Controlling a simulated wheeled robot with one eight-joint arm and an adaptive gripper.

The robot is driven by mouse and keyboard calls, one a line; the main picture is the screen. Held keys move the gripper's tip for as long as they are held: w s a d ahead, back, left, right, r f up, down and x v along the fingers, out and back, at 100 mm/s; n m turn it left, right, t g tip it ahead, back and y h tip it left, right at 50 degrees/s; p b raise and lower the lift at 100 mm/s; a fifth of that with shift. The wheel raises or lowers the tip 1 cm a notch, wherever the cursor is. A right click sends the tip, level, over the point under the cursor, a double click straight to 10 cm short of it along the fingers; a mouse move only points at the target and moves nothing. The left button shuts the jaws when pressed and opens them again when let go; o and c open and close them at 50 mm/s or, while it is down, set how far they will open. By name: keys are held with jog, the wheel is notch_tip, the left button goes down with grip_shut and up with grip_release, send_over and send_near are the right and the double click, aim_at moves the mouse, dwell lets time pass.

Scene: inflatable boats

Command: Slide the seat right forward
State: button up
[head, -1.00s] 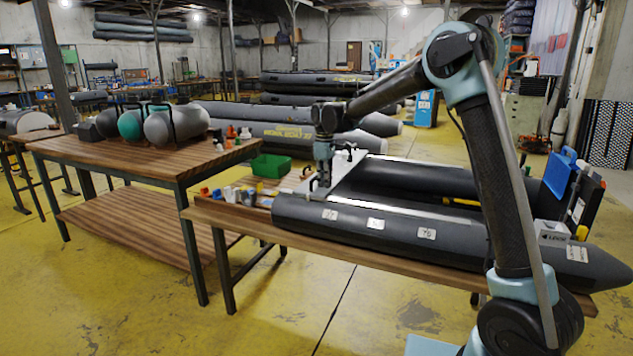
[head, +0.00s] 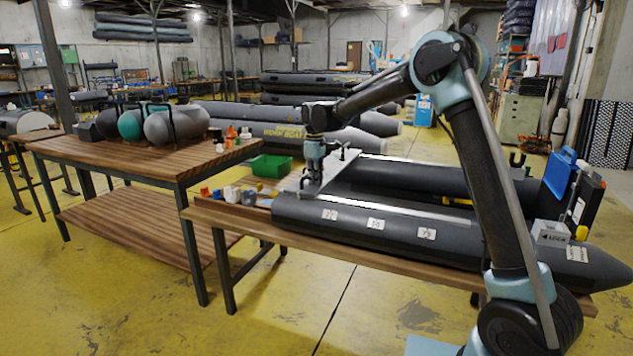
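The seat (head: 341,161) is a flat, light grey board lying across the two dark tubes of an inflatable boat, near their left end. The near tube (head: 400,222) carries three white number labels on its side. The far tube (head: 420,177) runs behind it. My gripper (head: 311,187) points down at the near left part of the seat, just above the near tube, and appears to touch the seat. Its fingers are too small and dark to tell whether they are closed on anything.
The boat lies on a wooden bench (head: 225,216). A green bin (head: 271,167) and small coloured parts (head: 232,194) sit left of the seat. A grey box (head: 551,233) and a blue case (head: 560,172) stand at the right end. Another table (head: 110,152) is at left.

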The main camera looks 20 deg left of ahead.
jog(key=shift+a, duration=1.25)
jog(key=shift+d, duration=1.05)
notch_tip(320, 180, up, 9)
dwell(0.5)
